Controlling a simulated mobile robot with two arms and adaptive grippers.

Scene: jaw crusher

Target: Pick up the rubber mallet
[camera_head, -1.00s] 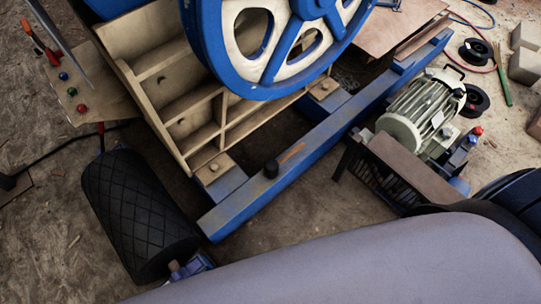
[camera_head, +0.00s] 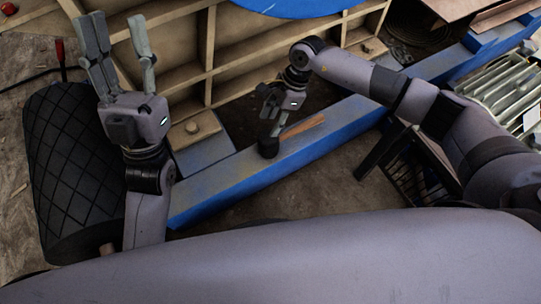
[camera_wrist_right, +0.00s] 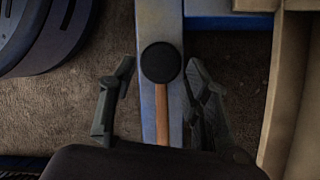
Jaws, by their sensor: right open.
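The rubber mallet lies on the blue beam. Its black head (camera_head: 268,148) and its brown handle (camera_head: 303,126) show in the head view. My right gripper (camera_head: 274,128) is just above the mallet in that view, pointing down. In the right wrist view, the mallet head (camera_wrist_right: 161,62) lies ahead between the open fingers (camera_wrist_right: 160,85), and the handle (camera_wrist_right: 161,115) runs back between them. No contact with the mallet can be seen. My left gripper (camera_head: 117,30) is open and empty, with its fingers pointing up in the picture, away from the mallet.
The blue beam (camera_head: 215,195) runs diagonally under the mallet. The beige ribbed crusher frame (camera_head: 230,55) stands behind it. A black textured roller (camera_head: 75,165) is at the left. A motor (camera_head: 505,90) is at the right, beside a black grille (camera_head: 415,170).

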